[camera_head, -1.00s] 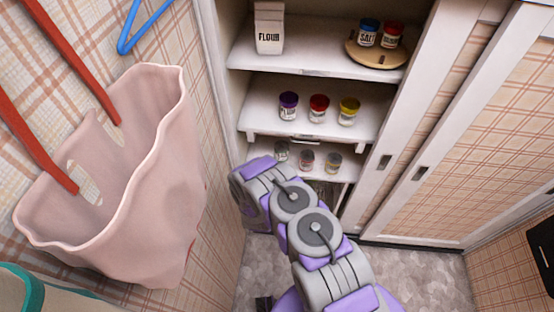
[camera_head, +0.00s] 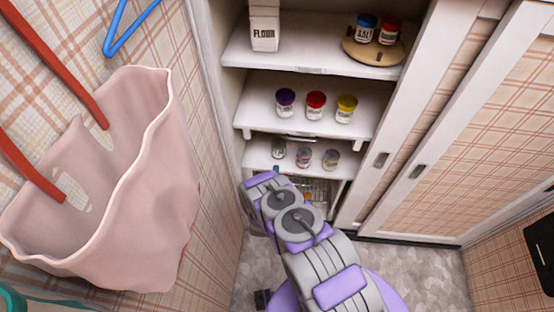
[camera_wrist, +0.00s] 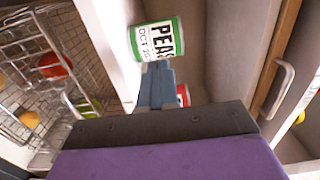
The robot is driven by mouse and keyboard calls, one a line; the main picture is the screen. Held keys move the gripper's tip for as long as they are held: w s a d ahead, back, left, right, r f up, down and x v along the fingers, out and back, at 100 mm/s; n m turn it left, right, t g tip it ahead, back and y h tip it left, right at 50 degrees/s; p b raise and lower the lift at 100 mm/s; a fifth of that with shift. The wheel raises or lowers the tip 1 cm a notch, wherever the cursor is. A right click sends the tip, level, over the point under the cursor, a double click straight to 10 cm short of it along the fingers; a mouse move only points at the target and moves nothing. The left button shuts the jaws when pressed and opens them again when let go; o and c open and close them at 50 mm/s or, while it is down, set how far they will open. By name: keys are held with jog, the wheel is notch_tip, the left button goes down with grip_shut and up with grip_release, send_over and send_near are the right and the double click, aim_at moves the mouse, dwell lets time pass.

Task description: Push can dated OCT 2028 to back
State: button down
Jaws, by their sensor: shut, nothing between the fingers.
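A can with a green and white label reading PEAS and OCT 20-something (camera_wrist: 155,40) is at the top centre of the wrist view; the last digits of its date are not clear. My gripper (camera_wrist: 157,68) is shut and empty, its fingertips right at the can's near edge. I cannot tell whether they touch it. A red and white item (camera_wrist: 183,95), partly hidden, shows just right of the fingers. In the head view, no peas can is visible, and my arm reaches toward the low part of the cupboard.
A wire basket (camera_wrist: 40,70) with colourful items is left of the gripper. Small jars (camera_head: 304,157) stand on the shelf above my arm, with lidded jars (camera_head: 315,105) higher up. A sliding door (camera_head: 400,130) edges the cupboard's right; a pink bag (camera_head: 100,190) hangs left.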

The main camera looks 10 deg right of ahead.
aim_at(278, 153)
jog(key=b+x, duration=0.2)
jog(key=x, duration=0.4)
jog(key=shift+w, duration=0.3)
jog(key=shift+d, duration=0.1)
